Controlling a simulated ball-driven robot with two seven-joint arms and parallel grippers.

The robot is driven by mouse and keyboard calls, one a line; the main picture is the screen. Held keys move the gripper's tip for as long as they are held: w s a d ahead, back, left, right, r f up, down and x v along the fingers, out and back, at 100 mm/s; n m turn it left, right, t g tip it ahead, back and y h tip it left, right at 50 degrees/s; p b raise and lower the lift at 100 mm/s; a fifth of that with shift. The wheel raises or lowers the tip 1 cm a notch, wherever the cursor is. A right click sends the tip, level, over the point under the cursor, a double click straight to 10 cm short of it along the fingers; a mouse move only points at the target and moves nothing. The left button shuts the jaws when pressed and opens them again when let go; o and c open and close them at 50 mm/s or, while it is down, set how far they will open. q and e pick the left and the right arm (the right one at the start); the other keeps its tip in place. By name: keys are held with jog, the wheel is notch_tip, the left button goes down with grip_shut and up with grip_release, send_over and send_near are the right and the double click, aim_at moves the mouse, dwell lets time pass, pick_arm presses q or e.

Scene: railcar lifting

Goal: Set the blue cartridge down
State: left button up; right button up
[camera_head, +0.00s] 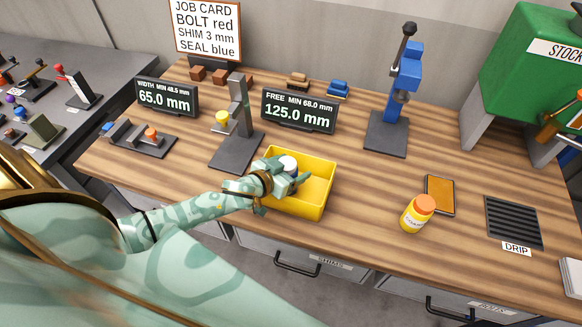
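My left gripper (293,182) reaches into the yellow bin (318,192) from the left, with its fingers low between the bin's walls. A small cylinder with a pale top and a darker side (289,163) is at the fingers, by the bin's back left part. It may be the blue cartridge, but the hand hides most of it and little blue shows. Whether the fingers grip it or only stand beside it is unclear, as is whether it touches the bin's floor. My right gripper is not in view.
Left of the bin stands a dark gauge stand (236,145); behind it is a display reading 125.0 mm (299,110). A blue press (392,100) stands back right. The bin's right half looks empty.

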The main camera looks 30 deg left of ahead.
pick_arm(q)
jog(key=shift+s+r, duration=0.1)
jog(key=shift+r, duration=0.05)
jog(key=p+v, duration=0.1)
jog(key=v, duration=1.1)
jog(key=shift+p, duration=0.3)
